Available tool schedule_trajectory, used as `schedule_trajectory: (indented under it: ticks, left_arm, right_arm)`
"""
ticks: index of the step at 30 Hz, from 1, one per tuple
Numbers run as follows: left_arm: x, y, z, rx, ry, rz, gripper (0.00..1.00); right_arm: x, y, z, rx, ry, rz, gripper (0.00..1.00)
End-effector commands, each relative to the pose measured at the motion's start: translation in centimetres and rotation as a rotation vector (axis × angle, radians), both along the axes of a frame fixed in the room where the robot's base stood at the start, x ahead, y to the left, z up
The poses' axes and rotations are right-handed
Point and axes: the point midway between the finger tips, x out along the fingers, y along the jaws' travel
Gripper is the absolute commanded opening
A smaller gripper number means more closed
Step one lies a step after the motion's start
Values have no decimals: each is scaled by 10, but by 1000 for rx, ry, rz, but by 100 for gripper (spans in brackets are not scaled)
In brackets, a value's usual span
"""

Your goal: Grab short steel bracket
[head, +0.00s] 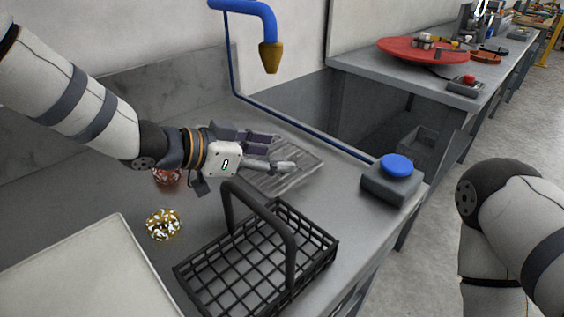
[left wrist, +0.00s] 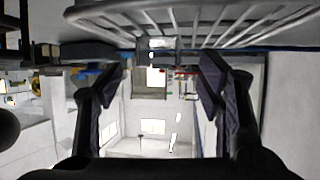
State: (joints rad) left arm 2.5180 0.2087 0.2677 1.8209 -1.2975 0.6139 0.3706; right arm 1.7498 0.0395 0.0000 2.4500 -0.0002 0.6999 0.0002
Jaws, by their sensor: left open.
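My left gripper (head: 276,155) reaches in from the left, above the grey slatted rack (head: 310,161) on the bench. Its dark purple-padded fingers are apart; in the left wrist view the open fingers (left wrist: 163,80) show nothing clearly held between them. A pale grey metal piece (head: 284,167) lies by the fingertips over the rack; I cannot tell whether it is the short steel bracket or part of the gripper. The rack's bars (left wrist: 190,18) cross the top of the left wrist view. No bracket can be made out there. My right gripper is out of view.
A black wire basket (head: 325,244) with a tall handle stands in front of the gripper. A gold-and-white mottled ball (head: 163,224) and a reddish coil (head: 167,178) are at left. A blue-button box (head: 390,184) stands at right. A blue pipe with a brass nozzle (head: 271,57) hangs above.

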Motion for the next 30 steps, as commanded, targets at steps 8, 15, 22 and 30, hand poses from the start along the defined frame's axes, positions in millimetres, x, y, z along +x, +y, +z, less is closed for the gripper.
schedule_trajectory:
  ticks: [8,15,22,30]
  left_arm:
    - [10,-14,-8,0,0,1,61]
    - [9,-14,-8,0,0,0,23]
    - [9,-13,-8,0,0,0,5]
    - [10,-13,22,-1,-10,0,5]
  right_arm:
    - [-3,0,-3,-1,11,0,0]
    - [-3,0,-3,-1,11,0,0]
    - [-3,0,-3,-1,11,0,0]
    - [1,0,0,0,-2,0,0]
